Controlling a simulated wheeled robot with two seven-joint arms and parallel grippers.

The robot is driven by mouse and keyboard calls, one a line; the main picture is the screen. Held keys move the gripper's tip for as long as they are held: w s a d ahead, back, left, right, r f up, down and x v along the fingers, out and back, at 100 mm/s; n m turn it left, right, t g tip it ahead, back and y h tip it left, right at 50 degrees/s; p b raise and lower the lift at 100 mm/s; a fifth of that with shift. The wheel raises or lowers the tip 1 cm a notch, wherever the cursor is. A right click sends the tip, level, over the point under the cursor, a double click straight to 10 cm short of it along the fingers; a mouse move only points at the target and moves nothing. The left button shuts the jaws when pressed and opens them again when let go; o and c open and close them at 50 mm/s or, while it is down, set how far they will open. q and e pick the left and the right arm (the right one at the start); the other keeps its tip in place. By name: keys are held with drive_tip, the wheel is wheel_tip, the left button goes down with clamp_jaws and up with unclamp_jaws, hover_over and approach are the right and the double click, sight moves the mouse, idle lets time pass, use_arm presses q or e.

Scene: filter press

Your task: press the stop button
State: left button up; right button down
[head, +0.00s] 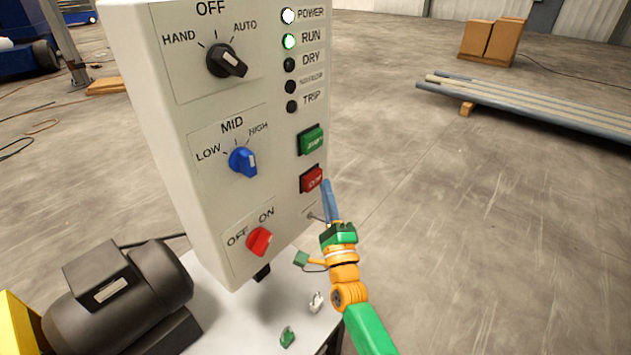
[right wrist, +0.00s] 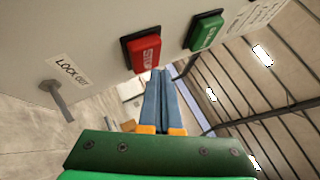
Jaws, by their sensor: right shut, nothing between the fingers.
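The red stop button (head: 312,179) is on the right side of the white control box's front, below the green start button (head: 312,141). My right gripper (head: 326,184) is shut and empty. Its blue fingertips are just right of the stop button in the head view. In the right wrist view the stop button (right wrist: 145,53) is close to the fingertips (right wrist: 158,71), up and left of them. I cannot tell whether they touch it. My left gripper is not in view.
The control box (head: 180,150) carries several knobs; its power lamp (head: 288,16) and green run lamp (head: 289,41) are lit. A lockout label (right wrist: 68,71) and pin sit near the buttons. A dark motor (head: 115,295) stands lower left.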

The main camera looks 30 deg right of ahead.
drive_tip(key=shift+w+a, duration=0.15)
drive_tip(key=shift+w, duration=0.25)
drive_tip(key=shift+w+a+b, duration=0.2)
drive_tip(key=shift+w+b, duration=0.3)
drive_tip(key=shift+b, duration=0.1)
idle(0.7)
drive_tip(key=shift+s, duration=0.1)
drive_tip(key=shift+s+d+p, duration=0.25)
drive_tip(key=shift+s+p, duration=0.25)
drive_tip(key=shift+s, duration=0.3)
drive_tip(key=s, duration=0.1)
drive_tip(key=s+d+p, duration=0.1)
drive_tip(key=s, duration=0.1)
drive_tip(key=s+d+p, duration=0.1)
drive_tip(key=shift+s, duration=0.3)
